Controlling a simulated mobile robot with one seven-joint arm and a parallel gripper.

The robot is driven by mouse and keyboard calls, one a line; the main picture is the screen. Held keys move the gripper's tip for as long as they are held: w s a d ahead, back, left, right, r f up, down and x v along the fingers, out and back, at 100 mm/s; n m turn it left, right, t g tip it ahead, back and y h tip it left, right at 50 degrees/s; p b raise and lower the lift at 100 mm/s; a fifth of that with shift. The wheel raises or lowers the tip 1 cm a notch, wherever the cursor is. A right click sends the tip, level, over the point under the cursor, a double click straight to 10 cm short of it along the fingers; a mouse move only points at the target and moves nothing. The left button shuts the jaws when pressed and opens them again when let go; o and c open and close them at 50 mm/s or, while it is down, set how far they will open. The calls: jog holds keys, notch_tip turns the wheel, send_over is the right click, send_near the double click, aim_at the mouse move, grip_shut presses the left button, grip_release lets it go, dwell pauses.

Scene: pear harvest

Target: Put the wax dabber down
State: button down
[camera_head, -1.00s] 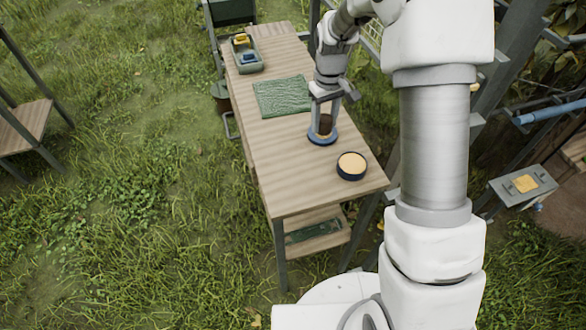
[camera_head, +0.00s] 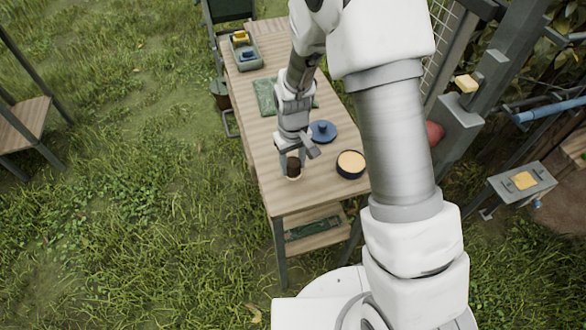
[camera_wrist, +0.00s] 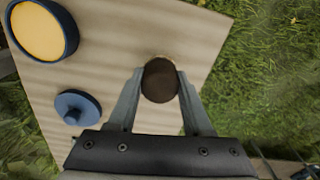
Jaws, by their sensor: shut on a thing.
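The wax dabber (camera_head: 293,167) is a short dark brown cylinder with a pale lower end. My gripper (camera_head: 292,161) is shut on it, pointing down over the near left part of the wooden table (camera_head: 322,196). In the wrist view the dabber's round brown top (camera_wrist: 160,80) sits between the two fingers. Its lower end is at or just above the tabletop; I cannot tell whether it touches. An open dark blue tin of yellow wax (camera_head: 351,164) stands to the right. A blue lid with a knob (camera_head: 323,131) lies farther back.
A green mat (camera_head: 265,96) lies behind my gripper, partly hidden by my arm. A grey tray with yellow and blue items (camera_head: 246,55) stands at the far end. Bare tabletop surrounds the dabber, with the table's left edge close by. A post stands right of the table.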

aim_at(293, 171)
jog(key=shift+f, duration=1.45)
jog(key=shift+f, duration=0.15)
jog(key=shift+c, duration=1.6)
grip_release()
